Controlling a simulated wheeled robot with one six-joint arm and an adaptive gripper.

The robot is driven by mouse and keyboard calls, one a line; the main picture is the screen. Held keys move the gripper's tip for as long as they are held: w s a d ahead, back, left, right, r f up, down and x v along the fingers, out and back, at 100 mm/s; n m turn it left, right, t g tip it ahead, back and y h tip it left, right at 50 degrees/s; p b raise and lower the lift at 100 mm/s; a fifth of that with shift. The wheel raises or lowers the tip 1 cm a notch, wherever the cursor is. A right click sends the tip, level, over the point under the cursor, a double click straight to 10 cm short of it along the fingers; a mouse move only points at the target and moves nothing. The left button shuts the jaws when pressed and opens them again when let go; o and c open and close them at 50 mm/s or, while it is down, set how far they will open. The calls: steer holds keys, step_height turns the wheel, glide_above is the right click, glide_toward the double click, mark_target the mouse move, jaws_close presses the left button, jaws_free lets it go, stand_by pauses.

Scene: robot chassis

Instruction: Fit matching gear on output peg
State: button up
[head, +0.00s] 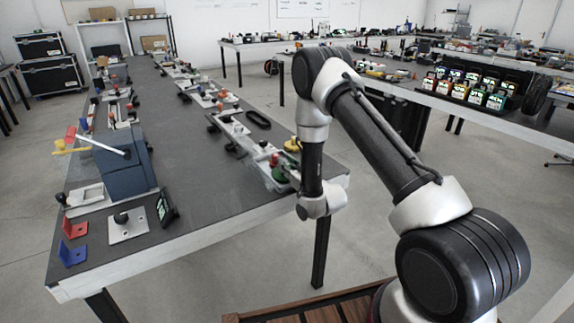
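My arm reaches down over the right front edge of the long dark table (190,200). My gripper (287,182) is at the wrist's left side, low over a light-coloured fixture (238,133) on that edge. It is small and partly merged with the parts behind it, so its fingers cannot be made out. A green round piece (279,174) shows right at the gripper; whether it is held or only beside it cannot be told. A yellow round piece (292,145) sits just behind my arm. A small red piece (274,160) is close by. No output peg can be picked out.
A black oval loop (258,119) lies behind the fixture. A blue-grey box (126,168), a plate with a black knob (128,225), a dark small screen (166,208), and red (74,227) and blue (72,253) brackets stand front left. The table's middle is clear.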

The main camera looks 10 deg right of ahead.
steer(key=shift+o, duration=0.8)
steer(key=shift+s, duration=0.15)
steer(key=v, duration=1)
steer(key=shift+s, duration=0.35)
steer(key=shift+d, duration=0.15)
